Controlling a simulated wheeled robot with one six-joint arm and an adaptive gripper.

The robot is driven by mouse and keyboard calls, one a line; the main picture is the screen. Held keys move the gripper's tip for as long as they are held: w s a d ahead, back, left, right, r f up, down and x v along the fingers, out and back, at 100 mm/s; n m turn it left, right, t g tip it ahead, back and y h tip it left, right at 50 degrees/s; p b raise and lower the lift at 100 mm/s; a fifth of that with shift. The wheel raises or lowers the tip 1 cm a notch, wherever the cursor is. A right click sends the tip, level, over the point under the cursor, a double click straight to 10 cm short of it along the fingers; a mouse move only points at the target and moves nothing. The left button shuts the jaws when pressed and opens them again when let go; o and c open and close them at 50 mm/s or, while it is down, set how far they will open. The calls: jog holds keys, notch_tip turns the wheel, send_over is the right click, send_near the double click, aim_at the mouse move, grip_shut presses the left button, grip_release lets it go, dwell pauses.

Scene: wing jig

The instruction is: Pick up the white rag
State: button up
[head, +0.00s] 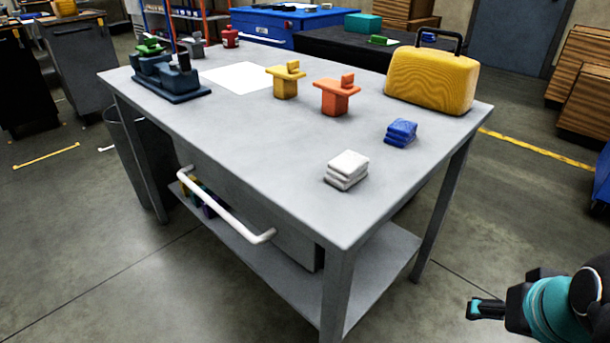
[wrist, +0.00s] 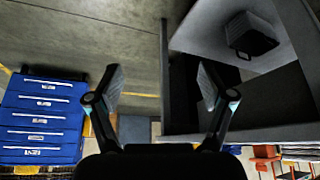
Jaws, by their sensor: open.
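The white rag (head: 347,169) is a folded stack lying on the grey table (head: 250,135), near its front right corner. My gripper (head: 474,309) is at the lower right of the head view, off the table and well to the right of the rag. In the wrist view my gripper (wrist: 160,85) has its two fingers spread apart with nothing between them. The rag does not show in the wrist view.
A folded blue rag (head: 400,133) lies just behind the white one. A yellow case (head: 432,80), an orange block (head: 337,96) and a yellow block (head: 286,82) stand farther back. A white drawer handle (head: 225,207) juts from the table's front. Blue drawers (wrist: 40,115) show in the wrist view.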

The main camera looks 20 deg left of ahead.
jog(key=shift+o, duration=0.6)
jog(key=w+a+r+n, duration=0.2)
jog(key=w+a+r, duration=0.1)
jog(key=r, duration=0.2)
jog(key=w+a+r+n+g, duration=0.1)
jog(key=w+a+r+n, duration=0.1)
jog(key=w+a+r, duration=0.2)
jog(key=shift+a+r+g+y, duration=0.15)
jog(key=shift+r+g+y, duration=0.2)
jog(key=shift+r, duration=0.6)
notch_tip(320, 180, up, 12)
jog(key=r+n+g, duration=0.1)
jog(key=n+g, duration=0.3)
jog(key=n, duration=0.5)
send_over(348, 162)
jog(key=f, duration=0.9)
jog(key=shift+s+a+b, duration=0.15)
jog(key=shift+s+b, duration=0.15)
jog(key=shift+s, duration=0.05)
jog(key=shift+w+f+b, duration=0.2)
jog(key=shift+f, duration=1.1)
jog(key=shift+w+f+b, duration=0.15)
jog(key=shift+f+b, duration=0.05)
jog(key=shift+f, duration=1.1)
jog(key=c, duration=1.3)
